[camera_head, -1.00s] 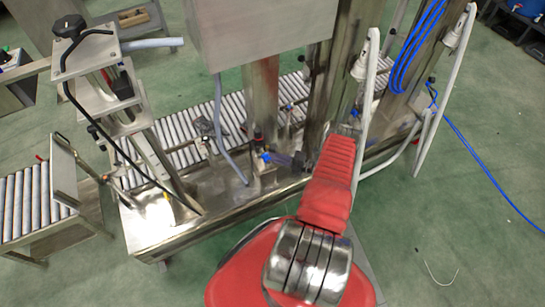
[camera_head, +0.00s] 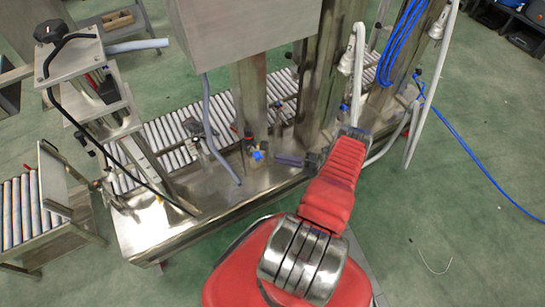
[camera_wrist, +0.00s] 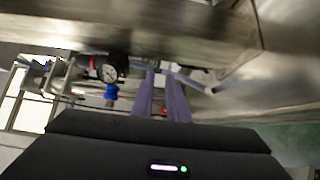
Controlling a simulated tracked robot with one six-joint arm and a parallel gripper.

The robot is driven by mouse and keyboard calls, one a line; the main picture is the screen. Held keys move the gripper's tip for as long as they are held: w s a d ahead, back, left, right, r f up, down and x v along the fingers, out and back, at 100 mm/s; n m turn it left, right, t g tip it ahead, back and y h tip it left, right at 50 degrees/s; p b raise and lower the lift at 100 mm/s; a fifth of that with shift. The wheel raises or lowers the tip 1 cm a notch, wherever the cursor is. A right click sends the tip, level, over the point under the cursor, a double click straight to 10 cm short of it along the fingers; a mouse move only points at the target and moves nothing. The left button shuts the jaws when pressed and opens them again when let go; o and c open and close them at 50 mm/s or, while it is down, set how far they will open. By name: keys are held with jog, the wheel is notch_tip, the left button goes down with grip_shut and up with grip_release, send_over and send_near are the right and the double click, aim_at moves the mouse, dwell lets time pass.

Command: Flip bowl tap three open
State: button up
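My gripper (camera_head: 276,158) reaches left from the end of my red arm, low beside the machine's steel posts. In the wrist view its two purple-grey fingers (camera_wrist: 160,76) point ahead with a narrow gap between them, and nothing shows held. A small valve fitting with a blue part (camera_head: 257,155) and a red handle stands just left of the fingertips in the head view. In the wrist view a blue fitting (camera_wrist: 111,92) sits below a round pressure gauge (camera_wrist: 108,68), left of the fingers. I cannot tell which tap is number three or how its handle is set.
A steel box (camera_head: 235,35) overhangs the work area. A steel post (camera_head: 250,100) and a grey hose (camera_head: 212,130) stand close to the gripper. A roller conveyor (camera_head: 165,135) runs behind. White hoses (camera_head: 357,75) hang on the right.

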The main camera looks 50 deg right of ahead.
jog(key=shift+v, duration=2.6)
